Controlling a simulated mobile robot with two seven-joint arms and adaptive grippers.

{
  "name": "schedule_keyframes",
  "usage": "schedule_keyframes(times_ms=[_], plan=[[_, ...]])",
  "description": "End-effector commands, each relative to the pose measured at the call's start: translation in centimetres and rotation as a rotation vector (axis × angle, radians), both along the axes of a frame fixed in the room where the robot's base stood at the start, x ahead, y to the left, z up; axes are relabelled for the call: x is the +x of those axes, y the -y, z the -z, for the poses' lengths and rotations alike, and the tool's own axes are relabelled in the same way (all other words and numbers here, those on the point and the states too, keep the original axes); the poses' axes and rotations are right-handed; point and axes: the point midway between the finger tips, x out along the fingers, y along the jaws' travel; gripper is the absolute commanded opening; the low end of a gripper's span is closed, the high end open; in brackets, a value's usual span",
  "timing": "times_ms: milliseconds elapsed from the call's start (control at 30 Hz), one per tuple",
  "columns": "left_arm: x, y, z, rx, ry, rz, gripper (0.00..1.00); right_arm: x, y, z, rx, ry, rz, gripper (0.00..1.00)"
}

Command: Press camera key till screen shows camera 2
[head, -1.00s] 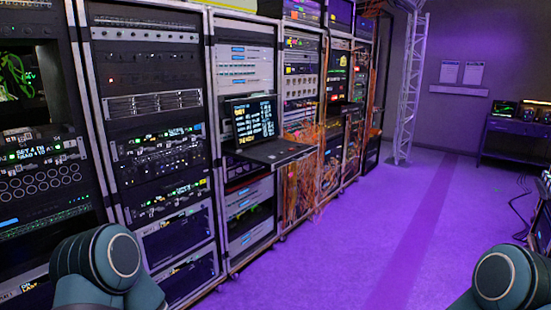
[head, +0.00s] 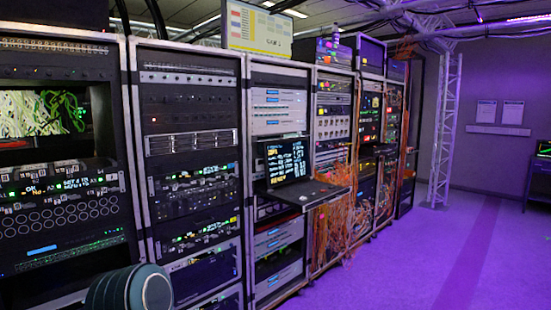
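A screen (head: 48,112) in the far left rack shows a picture of pale and green cables; I can read no camera number on it. A fold-out console screen (head: 287,162) with text lines stands open in the third rack, above a pulled-out dark tray. I cannot tell which key is the camera key. Both my grippers are out of view; only a rounded link of my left arm shows at the lower left.
A row of tall racks (head: 190,110) runs from the left into the distance. A yellow and white display (head: 262,27) sits on top. Orange cables (head: 335,215) hang from the racks. A lattice truss post (head: 444,130) stands farther back. The purple floor (head: 420,260) is clear at right.

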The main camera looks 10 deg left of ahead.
Motion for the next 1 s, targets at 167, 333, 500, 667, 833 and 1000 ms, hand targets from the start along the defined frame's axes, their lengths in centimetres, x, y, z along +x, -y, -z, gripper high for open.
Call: schedule_keyframes(times_ms=[167, 333, 500, 667, 833, 1000], plan=[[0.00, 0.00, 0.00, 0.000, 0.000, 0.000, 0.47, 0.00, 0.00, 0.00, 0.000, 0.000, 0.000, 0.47], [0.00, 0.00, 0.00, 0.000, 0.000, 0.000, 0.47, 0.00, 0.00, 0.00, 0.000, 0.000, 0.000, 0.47], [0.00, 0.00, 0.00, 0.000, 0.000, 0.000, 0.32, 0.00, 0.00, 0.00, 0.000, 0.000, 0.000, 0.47], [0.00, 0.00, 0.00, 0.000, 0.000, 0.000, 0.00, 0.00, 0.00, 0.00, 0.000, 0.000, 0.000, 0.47], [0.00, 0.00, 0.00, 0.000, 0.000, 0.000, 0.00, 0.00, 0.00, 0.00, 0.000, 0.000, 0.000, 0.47], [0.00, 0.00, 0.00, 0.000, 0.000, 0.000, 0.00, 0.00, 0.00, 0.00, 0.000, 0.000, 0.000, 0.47]])
